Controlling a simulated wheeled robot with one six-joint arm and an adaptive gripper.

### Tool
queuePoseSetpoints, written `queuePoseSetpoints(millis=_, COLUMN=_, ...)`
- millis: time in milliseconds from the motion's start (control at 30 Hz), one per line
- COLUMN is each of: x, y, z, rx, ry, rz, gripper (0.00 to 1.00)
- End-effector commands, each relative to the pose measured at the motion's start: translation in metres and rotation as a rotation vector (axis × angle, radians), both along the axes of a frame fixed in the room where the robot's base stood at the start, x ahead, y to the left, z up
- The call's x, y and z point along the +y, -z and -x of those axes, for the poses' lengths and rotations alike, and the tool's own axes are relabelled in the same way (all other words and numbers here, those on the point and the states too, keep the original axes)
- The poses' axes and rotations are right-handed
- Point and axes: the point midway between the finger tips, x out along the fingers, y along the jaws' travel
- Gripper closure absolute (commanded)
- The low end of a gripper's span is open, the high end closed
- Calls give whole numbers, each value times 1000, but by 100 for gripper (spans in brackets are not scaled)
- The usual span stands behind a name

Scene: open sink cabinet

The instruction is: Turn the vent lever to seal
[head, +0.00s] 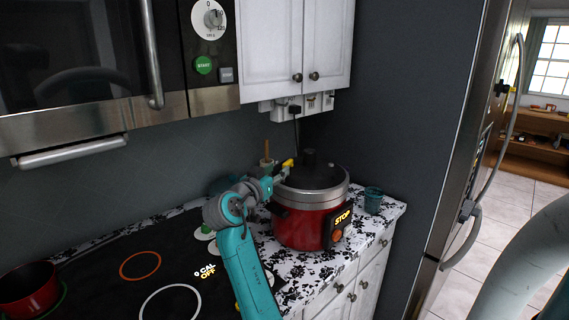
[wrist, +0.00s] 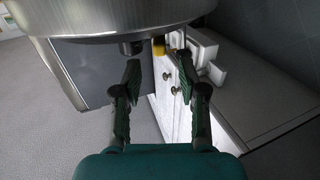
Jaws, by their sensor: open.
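A red pressure cooker (head: 303,218) with a steel rim and dark lid (head: 318,174) stands on the counter. A small yellow piece (head: 288,163), likely the vent lever's tip, shows at the lid's left edge. In the wrist view a yellow piece (wrist: 158,46) sits beyond the fingertips, below the cooker's steel rim (wrist: 120,18), beside a dark knob (wrist: 131,47). The lever's exact setting cannot be told. My gripper (head: 281,171) is at the lid's left side. In the wrist view my gripper (wrist: 160,74) is open, with nothing between its fingers.
A dark cooktop (head: 180,265) with a red pot (head: 28,289) lies to the left. A teal cup (head: 373,200) stands right of the cooker. A wooden-handled utensil holder (head: 267,160) is behind my gripper. Wall cabinets (head: 295,45) and a microwave (head: 75,60) hang above.

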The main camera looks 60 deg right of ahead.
Motion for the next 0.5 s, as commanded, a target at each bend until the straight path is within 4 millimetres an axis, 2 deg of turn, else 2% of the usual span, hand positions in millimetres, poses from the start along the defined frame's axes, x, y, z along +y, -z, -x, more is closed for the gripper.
queuePoseSetpoints(millis=33, x=-11, y=0, z=0, rx=0, ry=4, rz=-1, gripper=58)
queuePoseSetpoints(millis=200, x=-40, y=0, z=-3, rx=1, ry=2, rz=-1, gripper=58)
queuePoseSetpoints(millis=500, x=-67, y=0, z=-6, rx=0, ry=0, rz=0, gripper=58)
